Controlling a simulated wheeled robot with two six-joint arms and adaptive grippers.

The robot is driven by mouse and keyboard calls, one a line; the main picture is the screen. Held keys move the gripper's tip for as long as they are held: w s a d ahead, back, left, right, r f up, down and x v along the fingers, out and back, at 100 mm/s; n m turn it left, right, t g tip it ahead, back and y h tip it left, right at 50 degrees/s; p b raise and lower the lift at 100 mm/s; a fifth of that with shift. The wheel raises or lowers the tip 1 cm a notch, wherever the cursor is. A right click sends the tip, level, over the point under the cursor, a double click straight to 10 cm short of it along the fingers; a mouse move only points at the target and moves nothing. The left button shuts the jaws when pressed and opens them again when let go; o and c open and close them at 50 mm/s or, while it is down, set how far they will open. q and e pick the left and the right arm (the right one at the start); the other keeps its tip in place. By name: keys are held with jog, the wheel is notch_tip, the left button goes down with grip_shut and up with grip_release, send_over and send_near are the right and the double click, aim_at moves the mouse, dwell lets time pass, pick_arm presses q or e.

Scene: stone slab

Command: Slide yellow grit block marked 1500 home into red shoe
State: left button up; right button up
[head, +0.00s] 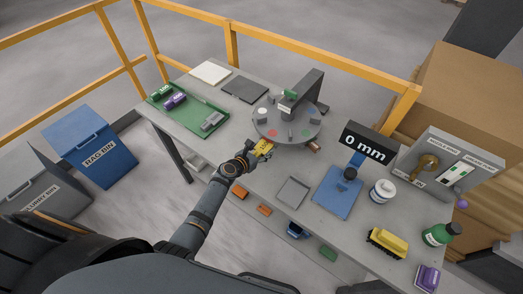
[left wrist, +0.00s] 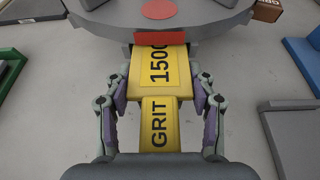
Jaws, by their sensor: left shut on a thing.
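The yellow grit block marked 1500 (left wrist: 160,75) is between the fingers of my left gripper (left wrist: 160,97), which is shut on its sides. Its lettering faces up, and its far end meets the red shoe (left wrist: 160,37) at the near rim of the grey disc. I cannot tell how far the block's end is inside the shoe. In the head view my left gripper (head: 255,153) holds the yellow block (head: 264,147) at the disc's near edge. My right gripper is not in view.
The round grey disc (head: 290,127) carries several small parts and a dark upright panel. A green tray (head: 214,112) with blocks lies to the left. A grey plate (head: 293,191) and a blue stand (head: 335,193) are to the right. Yellow railing runs behind the table.

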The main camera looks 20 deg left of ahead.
pick_arm(q)
jog(key=shift+w+d, duration=0.15)
jog(key=shift+w, duration=0.3)
jog(key=shift+w+r, duration=0.2)
jog(key=shift+s, duration=0.25)
jog(key=shift+s+a+p, duration=0.25)
jog(key=shift+s+p, duration=0.05)
jog(key=shift+s, duration=0.3)
jog(key=shift+s+a+p, duration=0.2)
jog(key=shift+s+p, duration=0.05)
jog(key=shift+s, duration=0.3)
jog(key=shift+s, duration=0.15)
